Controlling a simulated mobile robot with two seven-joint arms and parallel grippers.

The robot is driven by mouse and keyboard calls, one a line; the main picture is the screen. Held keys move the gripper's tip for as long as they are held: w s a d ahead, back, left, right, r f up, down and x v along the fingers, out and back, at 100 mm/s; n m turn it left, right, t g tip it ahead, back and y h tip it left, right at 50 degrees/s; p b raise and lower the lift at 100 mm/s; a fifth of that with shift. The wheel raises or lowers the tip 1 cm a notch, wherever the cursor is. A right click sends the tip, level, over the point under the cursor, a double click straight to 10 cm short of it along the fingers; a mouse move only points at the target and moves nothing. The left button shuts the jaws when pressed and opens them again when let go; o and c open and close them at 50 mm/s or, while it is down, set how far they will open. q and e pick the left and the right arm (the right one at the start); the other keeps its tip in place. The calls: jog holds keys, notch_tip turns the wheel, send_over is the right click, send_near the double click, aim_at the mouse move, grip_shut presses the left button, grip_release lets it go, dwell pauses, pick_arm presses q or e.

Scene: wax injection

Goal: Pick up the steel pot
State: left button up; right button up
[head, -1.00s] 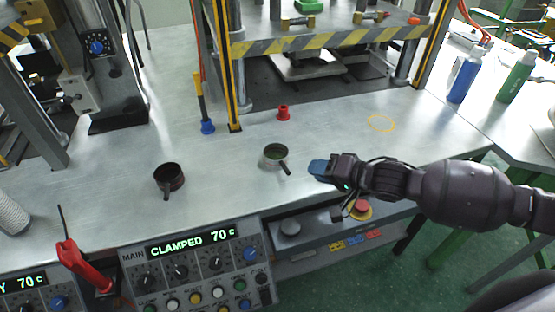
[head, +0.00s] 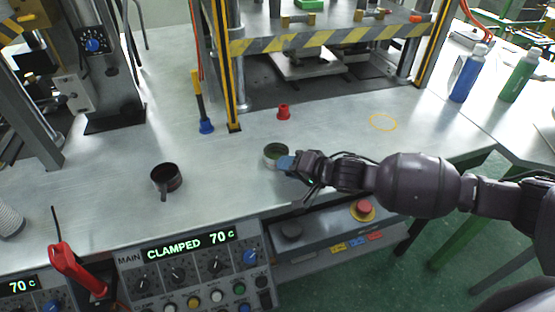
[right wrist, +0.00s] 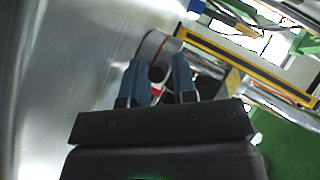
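The steel pot (head: 271,156), a small silver cup with a green inside and a dark handle, stands upright on the metal worktop. My right gripper (head: 286,163), with blue fingers, is at the handle side of the pot and covers the handle in the head view. In the right wrist view the fingers (right wrist: 158,78) are apart, with a dark round part, seemingly the handle end, between them. The pot's pale wall (right wrist: 153,44) shows just beyond. I cannot tell whether the fingers touch it. My left gripper is not in view.
A dark pot (head: 166,178) stands to the left on the worktop. A red small piece (head: 283,113) and a blue-based tool (head: 206,127) are behind. The press with a striped bar (head: 330,36) is at the back, control panel (head: 190,270) in front.

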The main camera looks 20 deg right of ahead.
grip_shut()
jog(key=shift+r, duration=0.1)
